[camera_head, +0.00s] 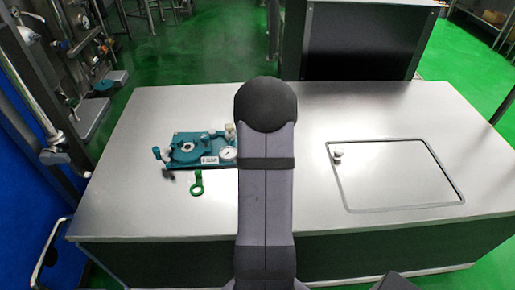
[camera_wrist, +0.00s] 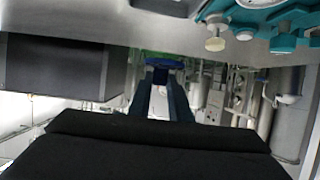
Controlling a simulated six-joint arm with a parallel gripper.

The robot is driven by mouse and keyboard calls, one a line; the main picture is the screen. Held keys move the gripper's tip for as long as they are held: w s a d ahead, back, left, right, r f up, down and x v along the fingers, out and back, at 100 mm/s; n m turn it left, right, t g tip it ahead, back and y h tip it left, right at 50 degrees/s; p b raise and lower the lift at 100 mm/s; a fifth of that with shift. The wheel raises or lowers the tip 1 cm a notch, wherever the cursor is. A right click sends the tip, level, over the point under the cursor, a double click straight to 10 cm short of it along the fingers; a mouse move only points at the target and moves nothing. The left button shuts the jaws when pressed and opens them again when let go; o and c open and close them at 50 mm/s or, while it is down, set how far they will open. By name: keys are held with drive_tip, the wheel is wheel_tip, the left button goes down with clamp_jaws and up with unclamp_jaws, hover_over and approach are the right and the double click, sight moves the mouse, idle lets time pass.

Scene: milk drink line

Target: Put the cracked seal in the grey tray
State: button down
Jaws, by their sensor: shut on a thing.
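My gripper (camera_wrist: 167,72) shows in the wrist view, its two dark fingers close together. In the head view my arm hides the gripper and this piece. A grey framed rectangle (camera_head: 385,208), which looks like the grey tray, lies on the right of the table; it holds a small whitish round thing (camera_head: 338,154) near its left edge.
A teal fixture (camera_head: 185,158) with a gauge and knobs stands left of my arm; it also shows in the wrist view (camera_wrist: 283,15). The steel table (camera_head: 130,200) is otherwise mostly clear.

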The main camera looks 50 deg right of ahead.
drive_tip(key=shift+s+d+f+m, duration=0.15)
drive_tip(key=shift+s+f+m, duration=0.15)
drive_tip(key=shift+s+f, duration=0.15)
drive_tip(key=shift+f, duration=5.25)
